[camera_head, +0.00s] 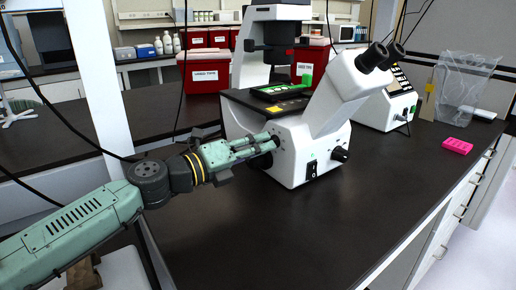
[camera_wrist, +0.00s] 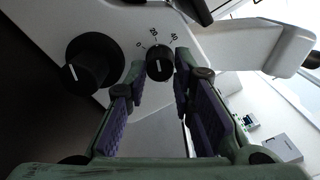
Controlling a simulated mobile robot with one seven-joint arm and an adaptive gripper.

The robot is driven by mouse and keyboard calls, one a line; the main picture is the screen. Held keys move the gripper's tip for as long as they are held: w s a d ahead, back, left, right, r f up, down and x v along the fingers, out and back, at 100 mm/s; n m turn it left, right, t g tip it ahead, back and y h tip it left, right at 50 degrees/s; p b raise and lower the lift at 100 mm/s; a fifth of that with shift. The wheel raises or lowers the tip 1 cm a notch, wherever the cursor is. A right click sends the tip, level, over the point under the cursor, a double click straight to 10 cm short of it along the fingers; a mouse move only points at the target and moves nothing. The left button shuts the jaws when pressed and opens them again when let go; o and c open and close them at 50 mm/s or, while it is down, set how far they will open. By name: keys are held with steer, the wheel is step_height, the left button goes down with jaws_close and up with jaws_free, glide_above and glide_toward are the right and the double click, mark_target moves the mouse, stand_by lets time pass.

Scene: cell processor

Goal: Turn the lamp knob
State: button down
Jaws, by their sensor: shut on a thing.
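The white microscope (camera_head: 318,120) stands on the dark bench. The lamp knob, a small black dial (camera_wrist: 160,64) with a white pointer line, sits on its side panel. Marks 0, 20 and 40 show above the dial in the wrist view. My gripper (camera_head: 270,141) reaches in from the left to this panel. In the wrist view its fingertips (camera_wrist: 160,70) are on both sides of the dial and shut on it. The pointer line stands near the 20 mark. In the head view my fingers mostly hide the dial.
A larger black knob (camera_wrist: 94,66) is close to the left of my fingers in the wrist view. Another black knob (camera_head: 340,154) and a switch (camera_head: 311,170) are on the microscope's front. A pink rack (camera_head: 457,146) lies at the right. The bench front (camera_head: 300,230) is clear.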

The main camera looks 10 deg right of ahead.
stand_by(0.4)
steer(key=c, duration=1.4)
jaws_free()
steer(key=shift+o, duration=0.2)
steer(key=shift+a, duration=0.1)
steer(key=v, duration=1.2)
